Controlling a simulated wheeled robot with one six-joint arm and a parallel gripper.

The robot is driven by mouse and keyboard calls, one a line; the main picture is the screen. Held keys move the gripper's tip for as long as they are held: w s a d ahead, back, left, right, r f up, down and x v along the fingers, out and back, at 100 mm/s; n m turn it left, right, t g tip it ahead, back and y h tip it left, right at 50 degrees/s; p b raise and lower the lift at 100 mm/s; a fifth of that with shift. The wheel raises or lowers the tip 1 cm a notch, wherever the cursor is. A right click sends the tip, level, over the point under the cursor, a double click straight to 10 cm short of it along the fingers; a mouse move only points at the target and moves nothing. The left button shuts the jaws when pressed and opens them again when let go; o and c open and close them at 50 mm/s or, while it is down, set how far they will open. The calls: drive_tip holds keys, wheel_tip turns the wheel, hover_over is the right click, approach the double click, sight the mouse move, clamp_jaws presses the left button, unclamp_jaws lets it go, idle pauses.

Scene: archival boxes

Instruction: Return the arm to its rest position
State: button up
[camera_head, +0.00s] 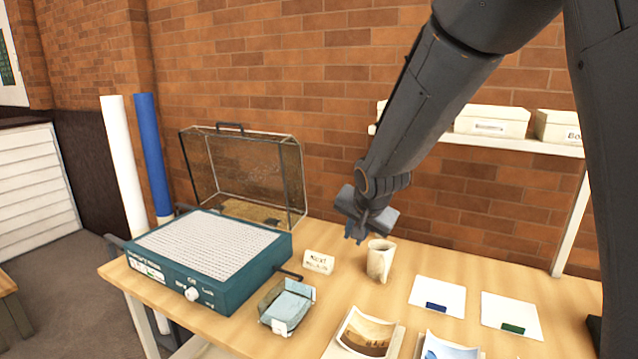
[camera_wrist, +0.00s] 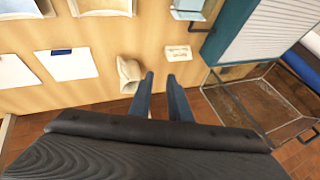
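My gripper (camera_head: 356,234) hangs above the wooden table, at the end of my arm, which reaches down from the upper right. In the wrist view its two dark fingers (camera_wrist: 161,96) stand apart with nothing between them. A beige cup-like holder (camera_head: 380,260) stands on the table just right of and below the gripper in the head view; it also shows left of the fingers in the wrist view (camera_wrist: 130,74). A small lettered card (camera_head: 318,262) stands to the left of the holder. The gripper touches neither as far as I can see.
A teal box with a white ribbed top (camera_head: 211,257) fills the table's left. A wire-framed case (camera_head: 245,177) stands behind it. A small blue-grey tray (camera_head: 288,306), curled photos (camera_head: 366,333) and white cards (camera_head: 437,296) lie in front. A wall shelf (camera_head: 480,138) holds boxes behind my arm.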

drive_tip(key=s+d+f+n+g, duration=0.2)
drive_tip(key=s+d+f, duration=0.1)
drive_tip(key=s, duration=0.5)
drive_tip(key=s+d+f+n+g+b, duration=0.1)
drive_tip(key=s+d+f+n, duration=0.1)
drive_tip(key=s, duration=0.7)
drive_tip(key=s+d+f+n+g+h+b, duration=0.1)
drive_tip(key=s+d+f, duration=0.3)
drive_tip(key=s, duration=0.5)
drive_tip(key=shift+d+f+n+g, duration=0.15)
drive_tip(key=shift+d+n+g, duration=0.35)
drive_tip(key=shift+d+g, duration=0.3)
